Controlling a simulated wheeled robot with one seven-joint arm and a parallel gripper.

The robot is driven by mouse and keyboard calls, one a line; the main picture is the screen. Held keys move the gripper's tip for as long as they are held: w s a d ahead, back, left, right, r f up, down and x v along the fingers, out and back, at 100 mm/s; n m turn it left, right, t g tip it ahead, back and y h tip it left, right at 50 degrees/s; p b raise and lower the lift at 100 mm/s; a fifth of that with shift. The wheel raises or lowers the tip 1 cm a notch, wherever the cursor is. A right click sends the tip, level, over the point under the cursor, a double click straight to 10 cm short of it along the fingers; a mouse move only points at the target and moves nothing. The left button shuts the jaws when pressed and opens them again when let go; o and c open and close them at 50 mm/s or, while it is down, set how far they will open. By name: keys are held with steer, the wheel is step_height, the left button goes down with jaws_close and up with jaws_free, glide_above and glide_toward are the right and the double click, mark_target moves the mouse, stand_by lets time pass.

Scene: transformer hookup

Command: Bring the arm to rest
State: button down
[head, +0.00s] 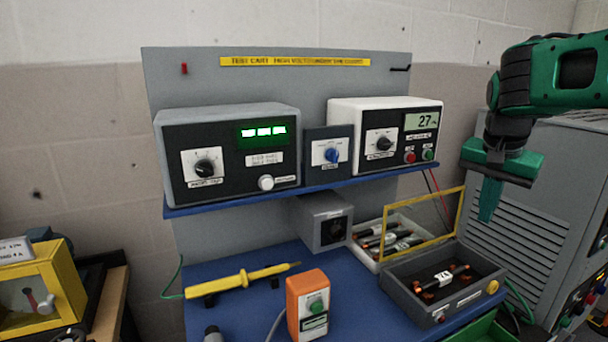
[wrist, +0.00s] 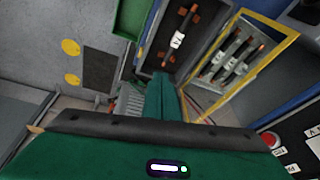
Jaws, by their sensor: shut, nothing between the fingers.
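My green arm reaches in from the upper right in the head view. My gripper (head: 489,215) points down, its green fingers closed together with nothing between them. It hangs in the air right of the open grey test box, in front of the grey louvred cabinet. In the wrist view my gripper (wrist: 168,84) shows as one closed green shape. Beyond its tip lies the open grey box (wrist: 149,53) with a labelled fuse-like part (wrist: 178,40) inside.
The louvred cabinet (head: 530,210) is close on the right. A yellow probe (head: 240,281) and orange button box (head: 294,309) occupy the cart.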

steer(key=s+f+n+g, duration=0.1)
steer(key=s+f, duration=0.4)
steer(key=s, duration=0.4)
steer(key=s+d+f+n+y, duration=0.1)
steer(key=s+f, duration=0.4)
steer(key=s, duration=0.3)
steer(key=s+f+n+g+y, duration=0.1)
steer(key=s+f, duration=0.3)
steer(key=s, duration=0.5)
steer(key=shift+s+d+f+n+g, duration=0.3)
steer(key=shift+f+n, duration=0.1)
steer(key=shift+w, duration=0.1)
steer(key=shift+w+f, duration=0.2)
steer(key=shift+w, duration=0.3)
